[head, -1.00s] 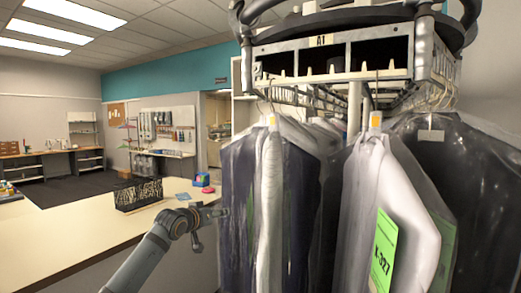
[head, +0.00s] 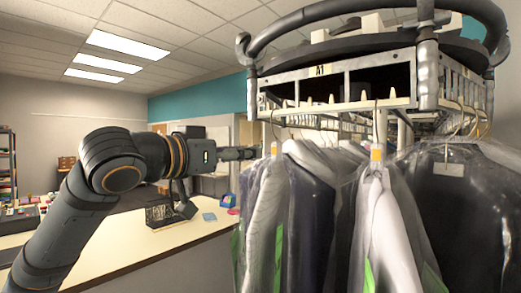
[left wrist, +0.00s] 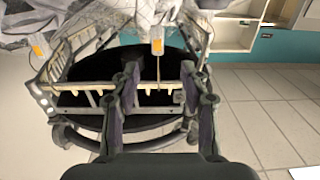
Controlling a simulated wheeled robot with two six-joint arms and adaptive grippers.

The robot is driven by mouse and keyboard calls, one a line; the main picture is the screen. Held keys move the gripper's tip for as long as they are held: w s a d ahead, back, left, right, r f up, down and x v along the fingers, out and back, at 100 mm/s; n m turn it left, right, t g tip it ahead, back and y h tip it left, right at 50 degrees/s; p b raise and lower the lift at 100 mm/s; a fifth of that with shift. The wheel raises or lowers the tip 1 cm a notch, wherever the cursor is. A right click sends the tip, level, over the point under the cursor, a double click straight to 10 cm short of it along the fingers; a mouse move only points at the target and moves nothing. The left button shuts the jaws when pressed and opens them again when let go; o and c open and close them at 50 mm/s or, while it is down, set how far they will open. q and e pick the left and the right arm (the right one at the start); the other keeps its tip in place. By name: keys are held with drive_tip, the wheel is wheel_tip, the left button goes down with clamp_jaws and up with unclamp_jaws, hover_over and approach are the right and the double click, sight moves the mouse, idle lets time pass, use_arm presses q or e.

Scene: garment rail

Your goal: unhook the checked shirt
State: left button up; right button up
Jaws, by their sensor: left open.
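Several garments in clear plastic hang from the rail (head: 335,104). I cannot make out a check pattern on any, so I cannot tell which is the checked shirt. The near-left bagged garment (head: 265,215) has an orange tag; a pale bagged garment (head: 390,225) hangs right of it. My left gripper (head: 247,153) is level with the near-left garment's hanger neck, close to its left side. In the left wrist view, my left gripper (left wrist: 159,70) has its fingers apart, with an orange-tagged hanger neck (left wrist: 157,46) and thin hook between them in the picture. Contact is unclear. My right gripper is out of view.
The rail's front has pale pegs and an A1 label (head: 320,70). A dark bagged garment (head: 465,210) hangs at the right. A counter (head: 130,240) at the left carries a black mesh basket (head: 160,215).

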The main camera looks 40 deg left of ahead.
sight(274, 149)
use_arm(q)
drive_tip(key=w+p, duration=0.3)
drive_tip(key=w+d+p, duration=0.1)
drive_tip(key=w+p, duration=0.6)
drive_tip(key=w, duration=0.1)
drive_tip(key=shift+d+r+p, duration=0.15)
drive_tip(key=shift+r+p, duration=0.15)
drive_tip(key=shift+p, duration=0.1)
drive_tip(key=shift+w+f+p, duration=0.1)
drive_tip(key=shift+w+p, duration=0.4)
drive_tip(key=shift+p, duration=0.05)
drive_tip(key=shift+w+f, duration=0.15)
drive_tip(key=shift+w, duration=0.1)
drive_tip(key=shift+c, duration=0.5)
clamp_jaws()
